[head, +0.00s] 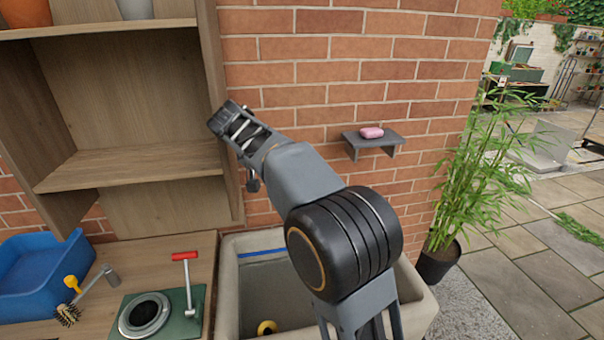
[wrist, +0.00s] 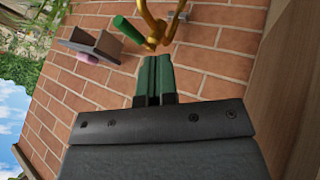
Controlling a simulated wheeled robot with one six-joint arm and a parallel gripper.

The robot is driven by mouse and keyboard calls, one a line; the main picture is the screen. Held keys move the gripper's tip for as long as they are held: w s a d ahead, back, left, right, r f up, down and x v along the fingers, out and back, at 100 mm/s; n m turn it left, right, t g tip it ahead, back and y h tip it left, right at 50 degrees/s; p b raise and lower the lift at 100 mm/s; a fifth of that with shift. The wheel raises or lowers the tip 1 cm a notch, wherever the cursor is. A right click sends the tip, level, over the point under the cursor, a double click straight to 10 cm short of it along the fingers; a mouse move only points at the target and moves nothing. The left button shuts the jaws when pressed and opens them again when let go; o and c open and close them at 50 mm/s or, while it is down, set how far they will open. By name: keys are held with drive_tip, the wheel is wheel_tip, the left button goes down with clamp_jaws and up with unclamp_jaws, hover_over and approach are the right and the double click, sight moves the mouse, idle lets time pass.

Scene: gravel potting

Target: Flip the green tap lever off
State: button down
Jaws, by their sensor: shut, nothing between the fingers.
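The green tap lever (wrist: 128,29) shows at the top of the wrist view, a stubby green bar slanting up and left from the brass tap (wrist: 152,24). The tap is partly cut off by the frame's top edge. My gripper (wrist: 154,62) has dark green fingers that are together and empty. Its fingertips are just below the brass tap in the picture and to the lower right of the lever; I cannot tell whether they touch. In the head view my arm hides the tap and lever.
A grey wall shelf (head: 373,141) holds pink soap (head: 371,132) right of my arm. Below is a stone sink (head: 421,310). A wooden shelf unit (head: 125,163) stands left; the counter holds a blue tray (head: 75,262), a brush (head: 68,314) and a red-handled device (head: 188,290).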

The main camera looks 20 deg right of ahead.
drive_tip(key=shift+w+r, duration=0.1)
drive_tip(key=shift+w, duration=0.25)
drive_tip(key=w+d+f+p, duration=0.2)
drive_tip(key=d+f, duration=0.5)
drive_tip(key=d, duration=0.2)
drive_tip(key=shift+w+d, duration=0.15)
drive_tip(key=shift+d, duration=0.15)
idle(0.6)
